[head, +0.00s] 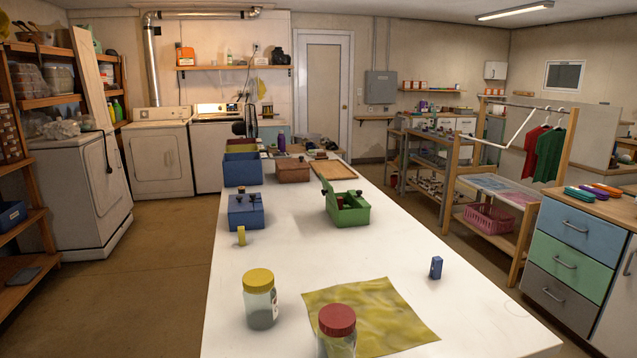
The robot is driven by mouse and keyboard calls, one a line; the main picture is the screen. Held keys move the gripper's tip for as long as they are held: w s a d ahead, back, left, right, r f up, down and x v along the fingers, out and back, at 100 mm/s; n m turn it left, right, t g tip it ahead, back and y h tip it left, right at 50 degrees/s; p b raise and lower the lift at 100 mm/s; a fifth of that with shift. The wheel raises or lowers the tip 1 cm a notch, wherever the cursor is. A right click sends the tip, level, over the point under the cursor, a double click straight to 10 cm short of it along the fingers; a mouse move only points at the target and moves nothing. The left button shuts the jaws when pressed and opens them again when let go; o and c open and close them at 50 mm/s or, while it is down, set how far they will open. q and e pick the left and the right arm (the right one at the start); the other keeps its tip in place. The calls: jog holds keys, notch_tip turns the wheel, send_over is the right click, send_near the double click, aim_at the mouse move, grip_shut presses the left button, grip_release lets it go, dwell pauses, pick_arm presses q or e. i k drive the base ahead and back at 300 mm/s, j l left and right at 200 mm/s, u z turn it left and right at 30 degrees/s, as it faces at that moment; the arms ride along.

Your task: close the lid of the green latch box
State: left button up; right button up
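The green latch box (350,213) stands on the white table, a little right of the table's middle line. Its lid (329,193) is raised and tilted up at the box's left side, with a dark latch near its top. Something red shows inside the box, too small to make out. A dark knob or latch part shows at the box's back right. Neither of my grippers is in the head view.
A blue box (246,211) stands left of the green box, with a small yellow block (241,236) before it. A yellow-lidded jar (260,298), a red-lidded jar (337,328), a yellow cloth (385,312) and a small blue block (436,267) are nearer. Bare table surrounds the green box's front.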

aim_at(328, 190)
jog(key=u, duration=2.3)
jog(key=i+j+u, duration=0.15)
jog(key=u, duration=0.2)
jog(key=i+j+u, duration=0.1)
jog(key=u, duration=0.3)
jog(key=i+u, duration=0.2)
jog(key=u, duration=0.15)
jog(key=i+l+z, duration=0.1)
jog(key=i+z, duration=0.6)
jog(key=z, duration=0.2)
jog(key=i+j+z, duration=0.15)
jog(key=i+z, duration=0.3)
jog(key=i+l+z, duration=0.15)
jog(key=i+z, duration=0.25)
jog(key=i+l+z, duration=0.1)
jog(key=i+z, duration=0.2)
jog(key=z, duration=0.15)
jog(key=i+z, duration=0.4)
jog(key=i+j+z, duration=0.1)
jog(key=i+z, duration=0.2)
jog(key=i, duration=1.25)
jog(key=i+z, duration=0.25)
jog(key=i, duration=0.5)
jog(key=i+j+z, duration=0.3)
jog(key=i, duration=0.5)
jog(key=i+z, duration=0.1)
jog(key=z, duration=1.6)
jog(key=i, duration=0.05)
